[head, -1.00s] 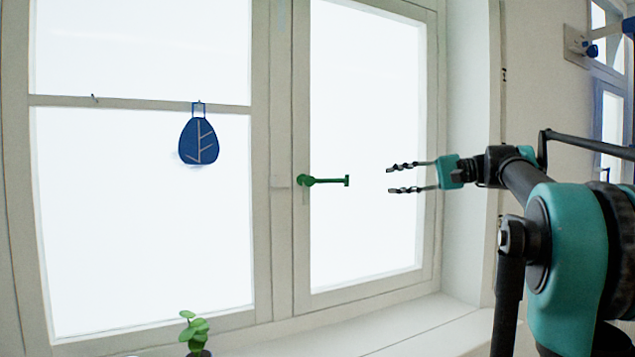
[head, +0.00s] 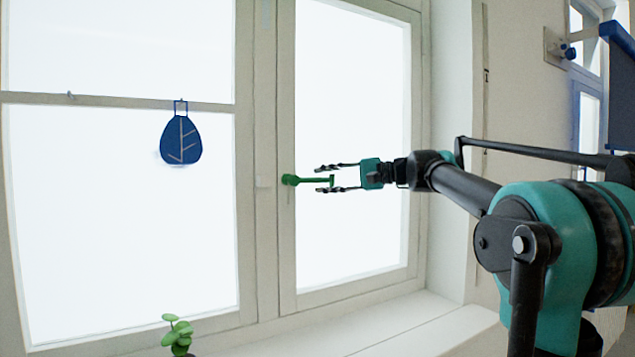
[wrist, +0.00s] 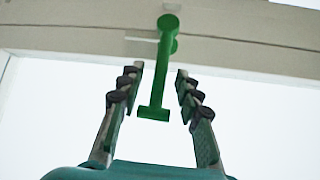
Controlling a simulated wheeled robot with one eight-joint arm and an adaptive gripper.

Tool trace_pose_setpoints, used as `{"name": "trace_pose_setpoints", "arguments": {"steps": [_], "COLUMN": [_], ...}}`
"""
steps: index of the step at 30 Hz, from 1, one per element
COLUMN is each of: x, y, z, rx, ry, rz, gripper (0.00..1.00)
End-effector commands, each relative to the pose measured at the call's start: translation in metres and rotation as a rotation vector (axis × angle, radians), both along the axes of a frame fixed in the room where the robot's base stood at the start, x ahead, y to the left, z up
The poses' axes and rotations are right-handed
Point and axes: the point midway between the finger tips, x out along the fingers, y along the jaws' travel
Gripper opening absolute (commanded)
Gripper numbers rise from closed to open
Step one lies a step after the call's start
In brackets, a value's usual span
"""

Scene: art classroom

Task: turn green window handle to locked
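The green window handle (head: 310,180) is mounted on the frame of the right window sash. Its lever lies horizontal in the head view, pointing right to a short crosspiece at its free end. My gripper (head: 318,179) is open at the lever's free end. In the wrist view, the handle (wrist: 158,75) runs down between the two open fingers (wrist: 160,88), with a finger on either side. White gaps show between the lever and both fingers there, so I see no contact.
A blue leaf-patterned ornament (head: 181,138) hangs on the left window's crossbar. A green plant (head: 178,332) stands at the bottom, near the sill (head: 400,330). A blue-framed window or opening (head: 588,120) is at the far right. The space before the panes is otherwise clear.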

Motion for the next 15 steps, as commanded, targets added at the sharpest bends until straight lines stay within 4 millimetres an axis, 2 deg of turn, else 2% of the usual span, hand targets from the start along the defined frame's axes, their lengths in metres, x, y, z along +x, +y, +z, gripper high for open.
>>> {"name": "trace_pose_setpoints", "arguments": {"steps": [6, 15], "x": [0.004, 0.004], "y": [0.02, 0.022], "z": [-0.003, -0.003], "rx": [0.0, 0.0], "ry": [0.0, 0.0], "rz": [0.0, -0.001], "gripper": [0.34, 0.34]}}
